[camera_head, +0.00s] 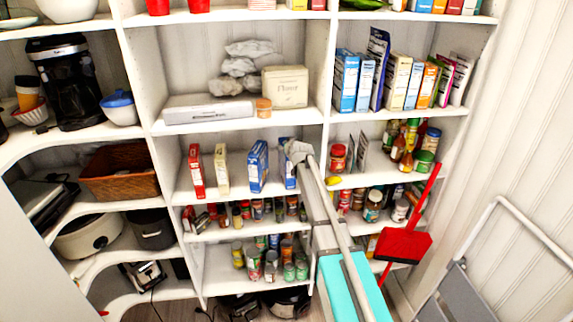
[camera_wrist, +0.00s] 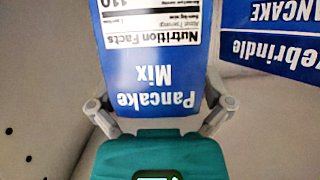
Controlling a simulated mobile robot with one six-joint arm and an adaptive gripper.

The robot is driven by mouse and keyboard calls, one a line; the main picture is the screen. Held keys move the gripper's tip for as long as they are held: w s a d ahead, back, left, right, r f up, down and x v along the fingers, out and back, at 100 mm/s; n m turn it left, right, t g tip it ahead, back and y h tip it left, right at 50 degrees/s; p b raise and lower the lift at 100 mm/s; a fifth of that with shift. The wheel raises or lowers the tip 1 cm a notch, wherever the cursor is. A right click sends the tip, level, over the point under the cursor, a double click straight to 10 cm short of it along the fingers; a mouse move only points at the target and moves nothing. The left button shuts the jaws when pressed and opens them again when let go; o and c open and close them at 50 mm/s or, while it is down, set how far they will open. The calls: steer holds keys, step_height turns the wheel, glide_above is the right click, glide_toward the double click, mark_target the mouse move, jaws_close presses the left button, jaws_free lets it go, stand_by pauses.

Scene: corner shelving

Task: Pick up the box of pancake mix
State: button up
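The blue pancake mix box (camera_wrist: 155,75) fills the middle of the wrist view, its lettering upside down. The fingers of my gripper (camera_wrist: 160,105) lie on either side of it, close to its edges. I cannot tell whether they press on it. In the head view my gripper (camera_head: 298,151) is at the middle shelf, in front of a blue box (camera_head: 288,172) that it partly hides. A similar blue box (camera_head: 258,166) stands to the left; a blue box with pancake lettering (camera_wrist: 280,35) also shows at the right of the wrist view.
Red (camera_head: 196,170) and cream (camera_head: 221,168) boxes stand left on the same shelf (camera_head: 240,190). A shelf divider and a red-lidded jar (camera_head: 337,158) are to the right. Cans and jars fill the shelf below. A red dustpan (camera_head: 403,244) and a folded step ladder (camera_head: 480,270) stand at the right.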

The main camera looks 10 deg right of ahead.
steer(key=c, duration=1.2)
steer(key=shift+r, duration=0.15)
steer(key=shift+c, duration=0.2)
steer(key=shift+r+p, duration=1.75)
steer(key=shift+p, duration=0.1)
steer(key=shift+s+f, duration=0.15)
steer(key=shift+s, duration=0.25)
steer(key=s+d, duration=0.1)
steer(key=s, duration=1.6)
steer(key=shift+d, duration=0.25)
